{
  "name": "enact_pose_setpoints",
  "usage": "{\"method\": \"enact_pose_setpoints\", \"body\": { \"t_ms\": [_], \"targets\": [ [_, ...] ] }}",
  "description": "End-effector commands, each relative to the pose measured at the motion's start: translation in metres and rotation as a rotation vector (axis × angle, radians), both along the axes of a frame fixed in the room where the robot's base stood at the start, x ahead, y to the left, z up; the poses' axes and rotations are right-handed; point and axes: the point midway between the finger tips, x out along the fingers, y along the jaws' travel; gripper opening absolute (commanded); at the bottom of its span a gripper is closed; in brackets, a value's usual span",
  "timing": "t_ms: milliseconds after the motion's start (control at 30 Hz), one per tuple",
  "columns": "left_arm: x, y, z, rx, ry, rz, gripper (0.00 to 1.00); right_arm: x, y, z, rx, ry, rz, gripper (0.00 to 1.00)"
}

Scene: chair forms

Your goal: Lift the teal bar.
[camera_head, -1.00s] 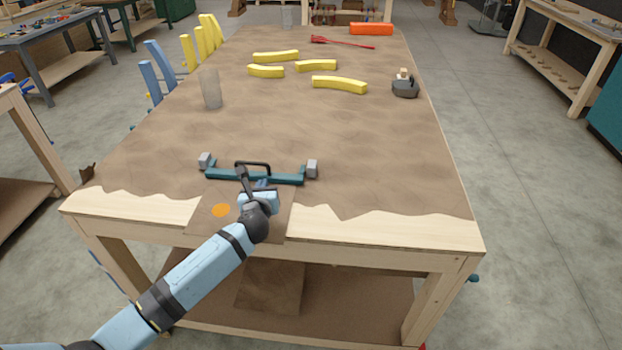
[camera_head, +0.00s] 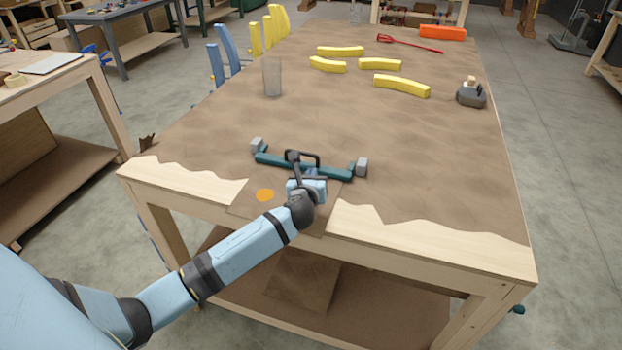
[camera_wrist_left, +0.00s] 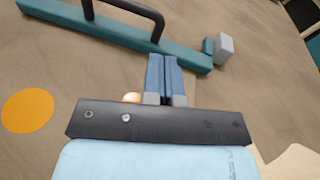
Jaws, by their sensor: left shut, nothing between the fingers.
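The teal bar (camera_head: 333,172) lies near the front edge of the workbench, with a grey block at each end and a black handle (camera_head: 304,155) standing up from its middle. It also shows in the left wrist view (camera_wrist_left: 110,35), running across the top, where the black handle is partly cut off by the frame's upper edge. My left gripper (camera_head: 309,173) is at the near side of the bar. In the left wrist view its blue fingers (camera_wrist_left: 165,75) are together, with nothing between them, and their tips appear close to the bar. My right gripper is not in view.
An orange disc (camera_head: 265,195) marks a brown panel at the bench's front edge. A translucent cylinder (camera_head: 272,77) stands at the left. Several yellow curved pieces (camera_head: 401,86) and a dark grey tool (camera_head: 471,95) lie farther back. The bench between is clear.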

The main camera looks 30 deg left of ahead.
Motion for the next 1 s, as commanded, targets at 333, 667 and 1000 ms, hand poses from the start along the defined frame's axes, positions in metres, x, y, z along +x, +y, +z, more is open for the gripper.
{"method": "enact_pose_setpoints", "body": {
  "t_ms": [333, 667, 1000],
  "targets": [
    [0.049, 0.019, -0.010, 0.000, 0.000, 0.001, 0.00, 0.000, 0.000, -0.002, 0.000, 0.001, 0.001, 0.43],
    [0.057, 0.022, -0.011, 0.000, 0.000, 0.000, 0.00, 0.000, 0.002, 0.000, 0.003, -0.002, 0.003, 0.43],
    [0.057, 0.023, -0.007, 0.001, -0.001, 0.000, 0.00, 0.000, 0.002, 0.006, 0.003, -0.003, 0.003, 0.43]
  ]
}}
